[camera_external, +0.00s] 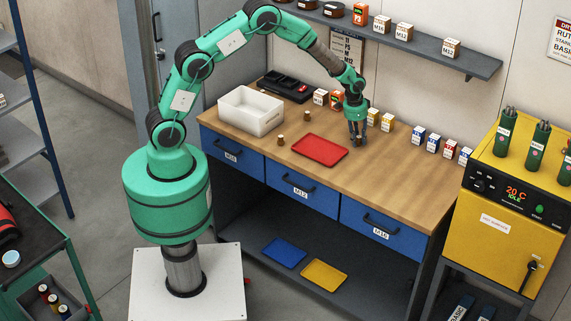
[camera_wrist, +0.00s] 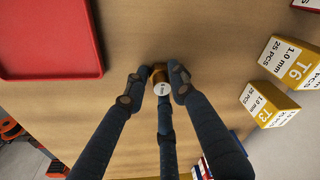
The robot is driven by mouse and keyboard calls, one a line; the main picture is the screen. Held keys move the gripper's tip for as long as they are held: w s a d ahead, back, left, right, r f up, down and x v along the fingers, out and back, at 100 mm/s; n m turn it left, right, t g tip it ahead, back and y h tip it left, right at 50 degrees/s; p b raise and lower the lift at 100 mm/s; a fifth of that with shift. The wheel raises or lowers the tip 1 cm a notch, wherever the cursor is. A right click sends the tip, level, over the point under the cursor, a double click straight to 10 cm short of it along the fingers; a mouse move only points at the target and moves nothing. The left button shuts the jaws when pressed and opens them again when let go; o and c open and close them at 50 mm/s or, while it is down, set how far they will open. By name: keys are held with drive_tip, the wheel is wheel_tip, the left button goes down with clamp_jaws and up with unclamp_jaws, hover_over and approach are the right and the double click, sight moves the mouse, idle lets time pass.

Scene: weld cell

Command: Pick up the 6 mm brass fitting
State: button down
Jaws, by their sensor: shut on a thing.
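My three-fingered gripper (camera_external: 357,136) points down over the workbench, to the right of the red tray. It is shut on a small brass-coloured fitting with a pale labelled end. In the wrist view the fitting (camera_wrist: 160,76) sits between the fingertips of the gripper (camera_wrist: 158,86). The label is too small to read, so I cannot tell its size. I cannot tell whether the fitting touches the bench. Two similar small brass-coloured pieces stand on the bench, one near the white bin (camera_external: 307,116) and one left of the red tray (camera_external: 280,141).
The red tray (camera_external: 320,151) lies empty on the workbench (camera_external: 390,180). A white bin (camera_external: 250,124) stands at the left. Yellow-and-white boxes (camera_external: 387,122) stand close behind my gripper, with more small boxes to the right. A shelf (camera_external: 480,65) runs above. The front right of the bench is clear.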

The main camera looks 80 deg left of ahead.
sight(360, 137)
drive_tip(key=shift+r, duration=0.75)
wheel_tip(360, 137, up, 2)
drive_tip(key=shift+r, duration=0.15)
drive_tip(key=s+d, duration=0.1)
drive_tip(key=s, duration=0.4)
drive_tip(key=s+d, duration=0.1)
drive_tip(key=s, duration=0.4)
drive_tip(key=s+d+r+p, duration=0.1)
drive_tip(key=s, duration=0.4)
drive_tip(key=shift+s+d+r, duration=0.1)
drive_tip(key=shift+s+d, duration=0.2)
drive_tip(key=shift+d, duration=0.05)
